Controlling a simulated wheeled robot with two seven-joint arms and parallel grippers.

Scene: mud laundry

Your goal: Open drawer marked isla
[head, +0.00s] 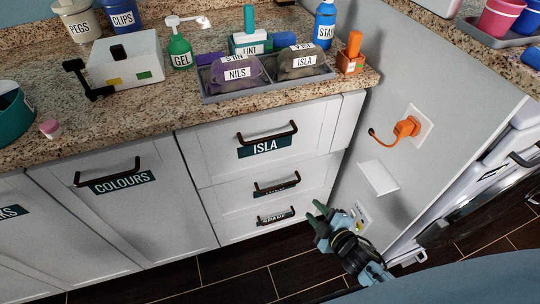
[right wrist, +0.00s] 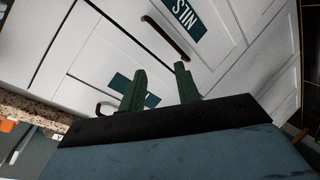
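The drawer marked ISLA (head: 225,150) is the shut top drawer of a white cabinet stack in the head view. It has a dark bar handle (head: 267,131) above its label (head: 265,147). My right gripper (head: 316,215) is low, right of the bottom drawer, well below and apart from the ISLA handle. In the right wrist view, its two green fingers (right wrist: 159,88) are apart with nothing between them. There, one finger partly covers a label (right wrist: 150,100), apparently ISLA's, and a handle (right wrist: 103,108) shows beside it. My left gripper is not in view.
Below are a middle drawer, labelled NILS (right wrist: 183,18) in the wrist view, and a SPARE drawer (head: 276,215). A COLOURS door (head: 130,220) is to the left. The granite counter (head: 120,125) overhangs the fronts. A side panel (head: 385,110) with an orange plug (head: 406,127) stands at the right.

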